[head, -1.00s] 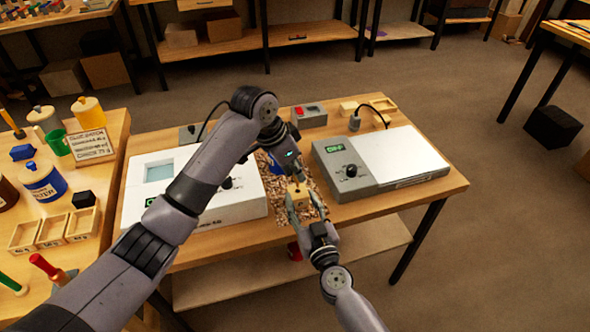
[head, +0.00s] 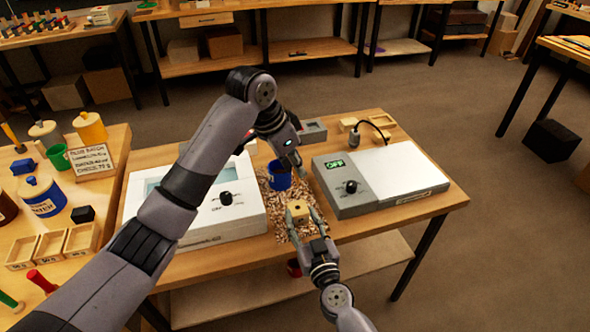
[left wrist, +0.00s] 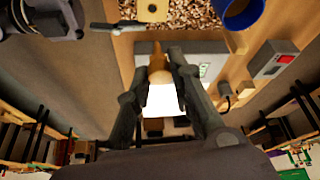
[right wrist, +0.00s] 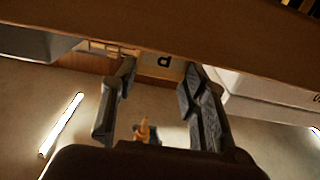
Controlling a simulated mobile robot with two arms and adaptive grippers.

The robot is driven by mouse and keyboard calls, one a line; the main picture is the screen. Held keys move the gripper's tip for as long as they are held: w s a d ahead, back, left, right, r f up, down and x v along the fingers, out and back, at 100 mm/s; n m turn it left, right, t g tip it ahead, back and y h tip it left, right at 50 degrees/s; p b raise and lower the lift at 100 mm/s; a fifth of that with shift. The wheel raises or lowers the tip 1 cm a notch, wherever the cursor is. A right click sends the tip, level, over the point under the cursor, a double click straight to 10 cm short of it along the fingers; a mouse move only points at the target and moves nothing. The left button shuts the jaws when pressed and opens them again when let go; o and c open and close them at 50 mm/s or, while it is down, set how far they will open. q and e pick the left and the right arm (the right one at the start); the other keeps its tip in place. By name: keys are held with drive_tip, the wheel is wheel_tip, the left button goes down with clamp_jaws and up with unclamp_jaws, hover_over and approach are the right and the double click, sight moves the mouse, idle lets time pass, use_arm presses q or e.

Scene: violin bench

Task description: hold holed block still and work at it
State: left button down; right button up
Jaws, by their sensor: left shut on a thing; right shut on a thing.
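The holed block (head: 299,212) is a small light wooden block with a dark hole in its top, above the speckled mat. My right gripper (head: 304,218) is shut on its sides. The holed block (left wrist: 152,10) also shows there, beyond the fingers.
A blue cup (head: 279,180) stands on the speckled mat (head: 280,220) beside my left gripper. A white instrument (head: 225,205) stands left, a grey device with a white panel (head: 400,172) right. A small box with a red button (head: 312,131) is behind.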

drive_tip(key=o, duration=1.3)
drive_tip(key=shift+c, duration=0.2)
